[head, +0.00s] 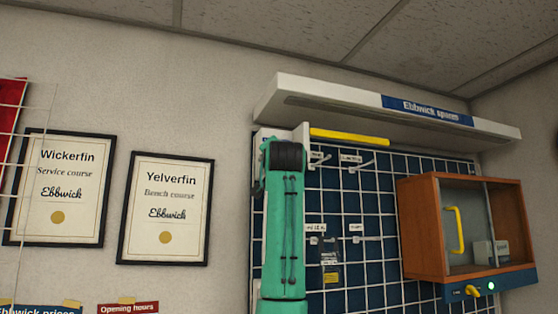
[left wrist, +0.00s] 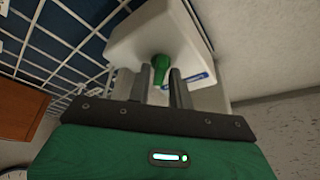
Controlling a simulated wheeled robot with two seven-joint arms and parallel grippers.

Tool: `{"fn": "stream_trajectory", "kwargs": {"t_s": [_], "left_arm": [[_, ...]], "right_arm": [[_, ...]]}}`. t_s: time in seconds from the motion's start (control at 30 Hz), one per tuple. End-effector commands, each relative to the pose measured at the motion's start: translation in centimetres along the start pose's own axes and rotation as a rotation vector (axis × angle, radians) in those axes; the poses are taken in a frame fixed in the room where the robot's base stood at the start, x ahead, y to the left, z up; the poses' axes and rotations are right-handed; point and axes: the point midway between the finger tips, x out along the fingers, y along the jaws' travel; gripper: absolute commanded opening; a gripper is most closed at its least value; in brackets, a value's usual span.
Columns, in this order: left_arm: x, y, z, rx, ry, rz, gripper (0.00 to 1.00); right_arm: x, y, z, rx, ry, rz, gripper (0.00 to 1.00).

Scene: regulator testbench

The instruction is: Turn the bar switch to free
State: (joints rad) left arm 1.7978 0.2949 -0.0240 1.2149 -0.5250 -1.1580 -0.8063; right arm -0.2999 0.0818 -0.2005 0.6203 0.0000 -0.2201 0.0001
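In the left wrist view a green knob (left wrist: 161,68), which looks like the bar switch, sticks out of a white box (left wrist: 150,35) with a blue label. My left gripper (left wrist: 161,82) has its two dark fingers apart, one on each side of the knob. I cannot tell whether they touch it. In the head view my green left arm rises in front of the grid panel and hides the knob and the gripper's fingertips. Part of the white box (head: 301,134) shows behind the arm's top, beside a yellow bar (head: 349,137). My right gripper is in neither view.
A white canopy (head: 330,96) juts out above the grid panel (head: 381,204). Framed certificates (head: 165,209) hang at left.

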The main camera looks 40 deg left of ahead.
Motion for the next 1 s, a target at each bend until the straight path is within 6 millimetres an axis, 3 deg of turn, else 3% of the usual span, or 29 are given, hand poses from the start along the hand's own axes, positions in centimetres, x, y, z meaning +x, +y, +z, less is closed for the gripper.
{"fn": "stream_trajectory", "kwargs": {"t_s": [0.27,0.7,1.0], "left_arm": [[-1.2,0.3,0.2,-0.001,0.001,-0.001,0.21],[-10.3,0.4,0.2,-0.001,0.003,-0.001,0.21],[-13.7,0.1,0.0,0.000,0.001,0.000,0.21]], "right_arm": [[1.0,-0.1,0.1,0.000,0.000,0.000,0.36],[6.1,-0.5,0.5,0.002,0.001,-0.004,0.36],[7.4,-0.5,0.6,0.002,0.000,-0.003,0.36]]}}
